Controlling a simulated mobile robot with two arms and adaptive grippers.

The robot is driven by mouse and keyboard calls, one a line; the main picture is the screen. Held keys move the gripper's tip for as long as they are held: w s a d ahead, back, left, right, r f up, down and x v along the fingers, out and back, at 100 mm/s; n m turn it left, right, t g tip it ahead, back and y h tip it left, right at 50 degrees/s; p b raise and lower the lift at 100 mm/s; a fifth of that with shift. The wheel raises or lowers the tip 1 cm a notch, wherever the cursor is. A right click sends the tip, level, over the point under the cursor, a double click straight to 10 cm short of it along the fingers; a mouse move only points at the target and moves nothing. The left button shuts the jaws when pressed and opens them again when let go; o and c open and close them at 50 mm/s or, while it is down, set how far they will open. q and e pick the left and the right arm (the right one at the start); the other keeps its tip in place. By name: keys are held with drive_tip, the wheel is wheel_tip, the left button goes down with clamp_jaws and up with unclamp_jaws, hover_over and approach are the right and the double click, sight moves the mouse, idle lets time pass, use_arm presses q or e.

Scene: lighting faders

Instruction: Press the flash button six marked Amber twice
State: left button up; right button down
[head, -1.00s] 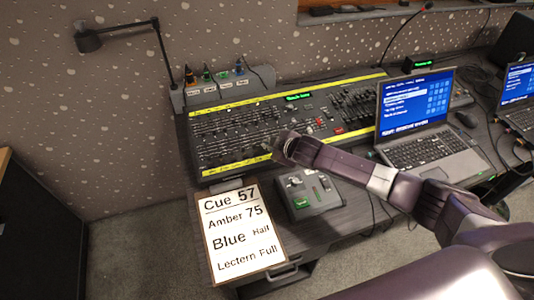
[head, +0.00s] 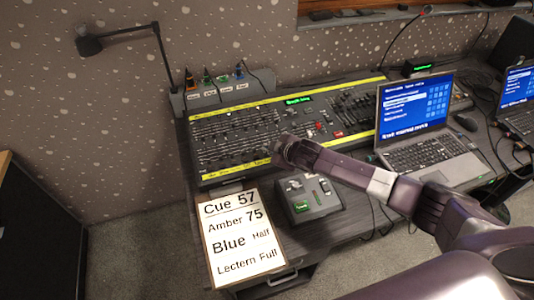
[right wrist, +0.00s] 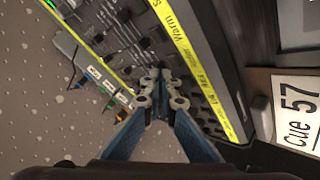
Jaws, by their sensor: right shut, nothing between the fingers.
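The lighting console (head: 250,110) is a dark desk of faders with yellow label strips, set against the wall in the head view. My right gripper (head: 281,154) is over its front edge, near the lower yellow strip. I cannot single out the Amber flash button; the fingers cover part of that row. Contact with the console cannot be told. My left gripper is not in view.
A cue card (head: 240,238) reading "Cue 57, Amber 75" lies at the desk's front left. A small grey control box (head: 308,198) stands beside it. A laptop (head: 415,120) is at the right. A lamp (head: 90,44) reaches over from the back left.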

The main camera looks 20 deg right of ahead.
drive_tip(key=shift+f, duration=0.15)
drive_tip(key=shift+f, duration=0.25)
drive_tip(key=shift+f+b, duration=0.3)
drive_tip(key=shift+f, duration=0.1)
idle(1.0)
drive_tip(key=shift+r+p, duration=0.8)
drive_tip(key=shift+p, duration=0.15)
drive_tip(key=r+p, duration=0.5)
drive_tip(key=shift+s, duration=0.25)
